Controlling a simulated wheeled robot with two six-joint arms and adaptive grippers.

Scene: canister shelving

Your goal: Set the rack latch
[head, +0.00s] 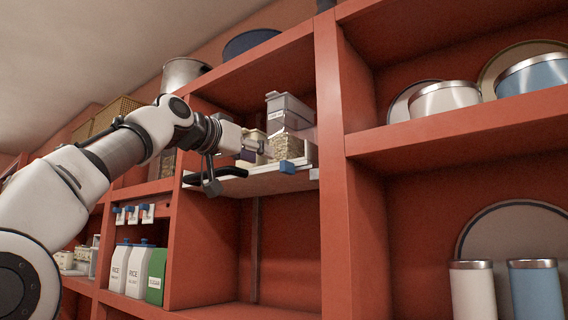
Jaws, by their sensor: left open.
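A pull-out rack (262,184) sits in the upper middle shelf bay and carries containers. A small blue block (287,167), which looks like the latch, is on its front edge toward the right. My left gripper (257,151) reaches in from the left and is open, in front of the containers and a little left of and above the blue block. It appears apart from the block. Its fingertips are small and partly lost against the containers. My right gripper is out of view.
A clear grain container (290,145) and a grey-lidded container (288,108) stand on the rack. A red upright post (343,200) borders the bay at right. The bay below is empty. White rice cartons (137,270) stand at lower left.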

